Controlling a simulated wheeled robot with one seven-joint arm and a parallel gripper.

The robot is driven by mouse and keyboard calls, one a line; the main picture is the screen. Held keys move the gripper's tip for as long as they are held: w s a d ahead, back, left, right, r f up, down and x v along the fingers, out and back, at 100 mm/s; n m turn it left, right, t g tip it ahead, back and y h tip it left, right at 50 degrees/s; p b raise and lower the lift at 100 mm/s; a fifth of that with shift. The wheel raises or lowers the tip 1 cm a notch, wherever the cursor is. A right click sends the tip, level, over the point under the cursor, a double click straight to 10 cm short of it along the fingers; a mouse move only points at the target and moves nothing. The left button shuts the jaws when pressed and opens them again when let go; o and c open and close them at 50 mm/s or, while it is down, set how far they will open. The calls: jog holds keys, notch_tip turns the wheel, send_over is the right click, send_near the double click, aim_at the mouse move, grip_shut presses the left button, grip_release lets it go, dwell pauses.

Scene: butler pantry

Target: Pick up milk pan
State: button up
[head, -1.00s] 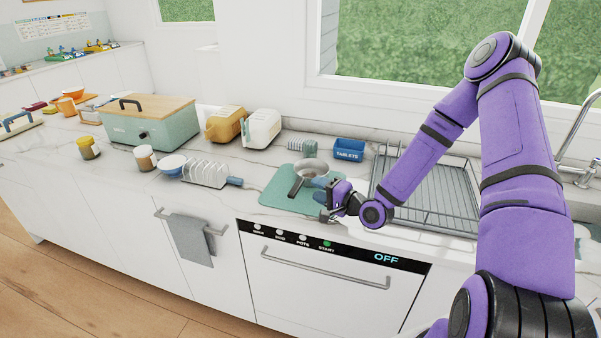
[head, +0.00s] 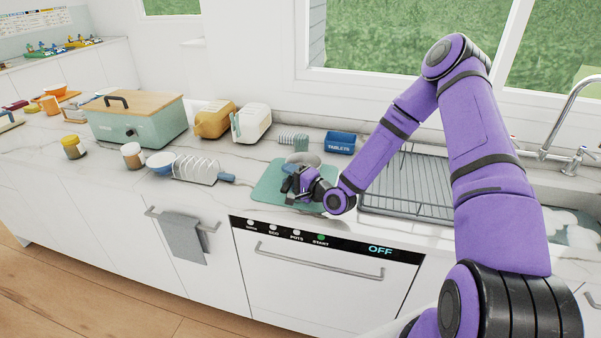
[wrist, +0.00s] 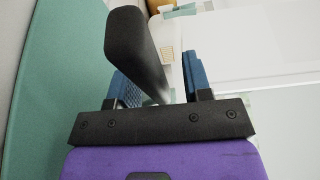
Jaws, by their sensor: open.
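The milk pan (head: 303,159) is a grey, round pan on the green mat (head: 263,188), partly hidden behind my gripper (head: 295,191). Its dark handle points toward the counter front, beside my gripper. In the wrist view the black handle (wrist: 135,45) looms large and close. It overlaps the left blue finger, and its lower end reaches the gap between the two fingers of my gripper (wrist: 160,82). My gripper is open, low over the mat. I cannot tell whether a finger touches the handle. The green mat also shows at the left of the wrist view (wrist: 45,90).
A wire drying rack (head: 412,185) lies right of the mat, below my forearm. A blue TABLETS box (head: 341,143) stands behind. The dishwasher front (head: 325,275) drops below the counter edge.

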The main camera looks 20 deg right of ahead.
jog(key=shift+c, duration=0.3)
grip_shut()
